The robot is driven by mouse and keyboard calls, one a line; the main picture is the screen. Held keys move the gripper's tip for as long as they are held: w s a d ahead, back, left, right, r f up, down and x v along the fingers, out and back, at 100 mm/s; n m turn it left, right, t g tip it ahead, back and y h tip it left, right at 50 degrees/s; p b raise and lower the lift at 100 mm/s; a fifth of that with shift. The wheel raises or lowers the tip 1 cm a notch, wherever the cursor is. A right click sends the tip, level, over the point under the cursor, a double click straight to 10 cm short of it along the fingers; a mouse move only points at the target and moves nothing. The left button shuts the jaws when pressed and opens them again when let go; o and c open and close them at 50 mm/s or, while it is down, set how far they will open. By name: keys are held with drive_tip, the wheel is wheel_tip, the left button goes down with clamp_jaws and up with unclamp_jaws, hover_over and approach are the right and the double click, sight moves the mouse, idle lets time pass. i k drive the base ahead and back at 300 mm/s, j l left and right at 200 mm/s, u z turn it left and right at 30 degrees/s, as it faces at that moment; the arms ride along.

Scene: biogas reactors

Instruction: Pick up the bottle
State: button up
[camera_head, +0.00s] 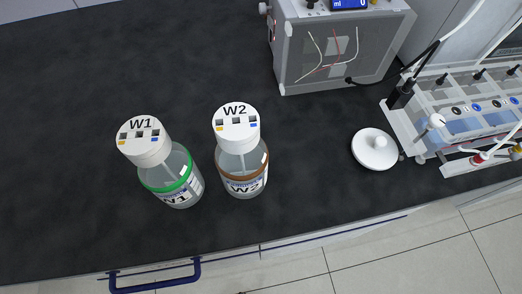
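Two clear bottles with white caps stand upright on the black bench top in the head view. Bottle W1 (165,176) has a green band and a cap marked W1. Bottle W2 (242,165) has a brown band and a cap marked W2, and stands to the right of W1 with a small gap between them. Each cap has small dark square openings and yellow and blue marks. Both bottles are near the front edge of the bench. My gripper is not in view.
The black bench (70,110) is clear left of and behind the bottles. A grey box device (340,50) stands at the back. A white round lid with a knob (375,150) lies to the right, beside a reactor water bath (460,125). A blue handle (155,284) sticks out at the front.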

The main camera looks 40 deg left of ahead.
sight(244, 176)
drive_tip(key=i+l+u, duration=0.25)
drive_tip(key=l, duration=0.25)
drive_tip(key=l+u, duration=0.25)
drive_tip(key=l, duration=0.3)
drive_tip(key=i+l+u, duration=0.25)
drive_tip(key=l, duration=0.35)
drive_tip(key=k+u, duration=0.1)
drive_tip(key=u, duration=1.15)
drive_tip(key=l+u, duration=0.65)
drive_tip(key=u, duration=0.25)
drive_tip(key=k+l+u, duration=0.15)
drive_tip(key=l+u, duration=0.15)
drive_tip(key=u, duration=0.2)
